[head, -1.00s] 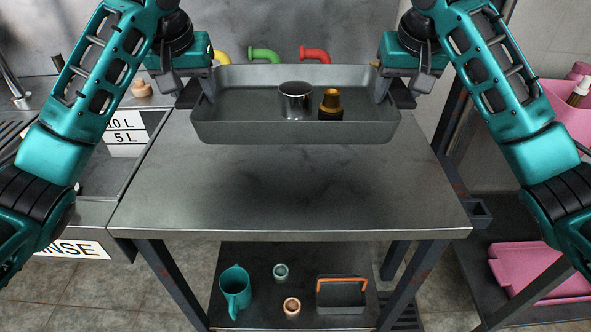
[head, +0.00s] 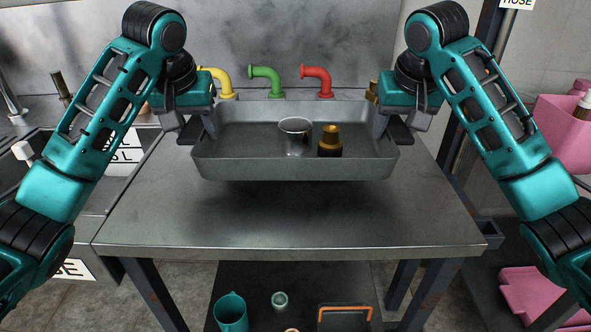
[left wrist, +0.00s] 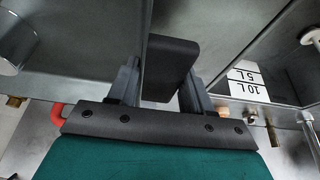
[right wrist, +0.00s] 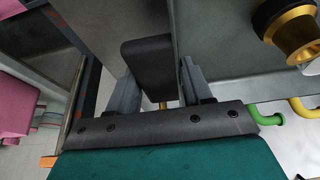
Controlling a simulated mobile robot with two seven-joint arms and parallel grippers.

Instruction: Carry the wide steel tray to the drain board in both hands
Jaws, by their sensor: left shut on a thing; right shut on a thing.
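The wide steel tray (head: 293,168) is held roughly level above a steel table, with a dark shadow beneath it. A steel cup (head: 295,138) and a black-and-brass fitting (head: 330,141) stand upright inside it. My left gripper (head: 205,125) is shut on the tray's left end; the left wrist view shows its fingers around a black handle (left wrist: 170,62). My right gripper (head: 385,125) is shut on the right end, around another black handle (right wrist: 148,65). I cannot clearly pick out the drain board.
The steel table (head: 290,222) has a clear top. A sink with a volume label (head: 125,150) lies to the left. Yellow, green (head: 267,78) and red pipes stick out behind. A teal mug (head: 231,312) and other items sit on the lower shelf. Pink containers (head: 562,130) stand at right.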

